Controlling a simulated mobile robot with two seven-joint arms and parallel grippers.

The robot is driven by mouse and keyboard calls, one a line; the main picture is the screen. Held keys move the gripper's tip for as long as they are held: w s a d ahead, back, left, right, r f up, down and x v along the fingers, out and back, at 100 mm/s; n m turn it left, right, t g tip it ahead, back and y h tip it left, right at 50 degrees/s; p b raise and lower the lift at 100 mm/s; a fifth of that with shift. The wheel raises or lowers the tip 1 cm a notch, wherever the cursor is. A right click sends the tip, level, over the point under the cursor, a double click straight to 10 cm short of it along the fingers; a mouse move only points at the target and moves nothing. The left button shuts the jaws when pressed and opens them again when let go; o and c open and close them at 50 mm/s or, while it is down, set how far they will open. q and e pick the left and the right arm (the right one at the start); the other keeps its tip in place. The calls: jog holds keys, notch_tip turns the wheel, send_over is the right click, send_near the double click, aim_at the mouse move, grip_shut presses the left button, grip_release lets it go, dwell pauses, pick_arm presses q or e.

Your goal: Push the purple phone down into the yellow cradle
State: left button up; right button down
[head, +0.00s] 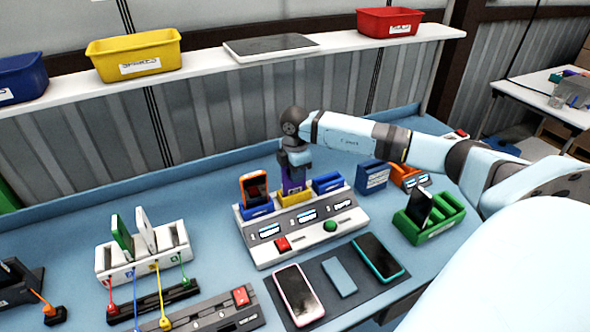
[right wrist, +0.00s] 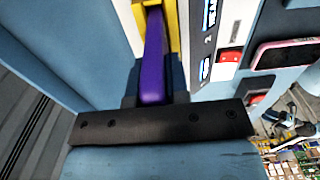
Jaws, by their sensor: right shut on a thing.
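The purple phone (head: 293,184) stands upright at the yellow cradle (head: 294,197), the middle one of three cradles on the white dock. My right gripper (head: 294,163) is above it, shut on its top end. In the right wrist view the purple phone (right wrist: 153,62) runs from the dark gripper bar to the yellow cradle (right wrist: 171,14). Its lower end meets the cradle; how deep it sits is hidden. My left gripper is not in view.
The blue cradle (head: 256,211) to the left holds an orange phone (head: 254,188); the blue cradle (head: 327,183) to the right is empty. A green rack (head: 432,226) holds a dark phone. Phones lie on a dark mat (head: 325,308) in front. A white charging rack (head: 144,262) stands left.

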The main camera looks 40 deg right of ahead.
jog(key=c, duration=0.6)
grip_release()
jog(key=shift+r+p, duration=2.3)
jog(key=shift+r, duration=1.25)
